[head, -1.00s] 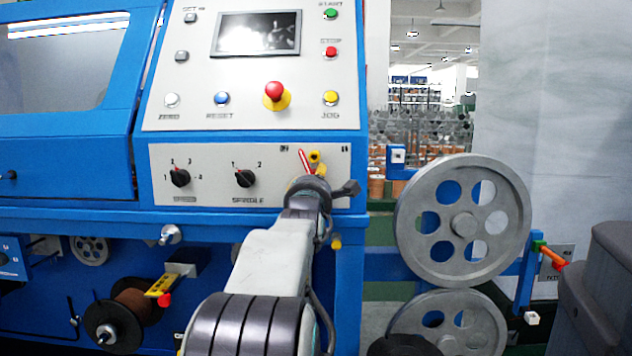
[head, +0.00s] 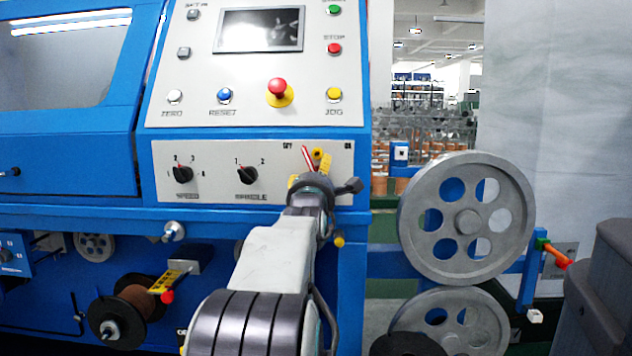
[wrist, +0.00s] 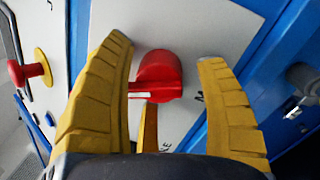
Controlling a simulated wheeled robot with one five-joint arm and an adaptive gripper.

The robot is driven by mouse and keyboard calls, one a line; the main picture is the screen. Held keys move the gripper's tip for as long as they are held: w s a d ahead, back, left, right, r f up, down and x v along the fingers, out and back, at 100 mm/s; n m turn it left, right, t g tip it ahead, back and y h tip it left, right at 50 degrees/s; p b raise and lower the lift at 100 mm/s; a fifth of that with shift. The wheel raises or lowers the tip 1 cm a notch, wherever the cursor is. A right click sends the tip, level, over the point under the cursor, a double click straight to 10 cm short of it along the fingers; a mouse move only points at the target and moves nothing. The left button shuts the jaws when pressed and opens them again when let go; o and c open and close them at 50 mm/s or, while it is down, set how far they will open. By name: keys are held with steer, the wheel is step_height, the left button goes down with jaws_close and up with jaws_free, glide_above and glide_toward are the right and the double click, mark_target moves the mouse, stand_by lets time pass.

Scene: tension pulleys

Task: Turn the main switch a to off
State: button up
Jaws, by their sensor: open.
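The main switch is a red rotary knob (wrist: 158,72) with a flat handle bar, on the pale panel. In the head view, a slanted red handle (head: 306,155) shows just left of my yellow fingertips (head: 321,160). My wrist hides most of the switch there. Small labels sit at the panel's upper left and upper right of the switch, too small to read surely.
Black speed (head: 183,174) and spindle (head: 246,175) knobs sit left on the same panel. Above are a red mushroom button (head: 279,91) and a yellow jog button (head: 334,94). Large grey pulleys (head: 420,245) stand to the right.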

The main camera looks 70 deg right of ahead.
steer(key=v, duration=1.2)
steer(key=shift+c, duration=0.4)
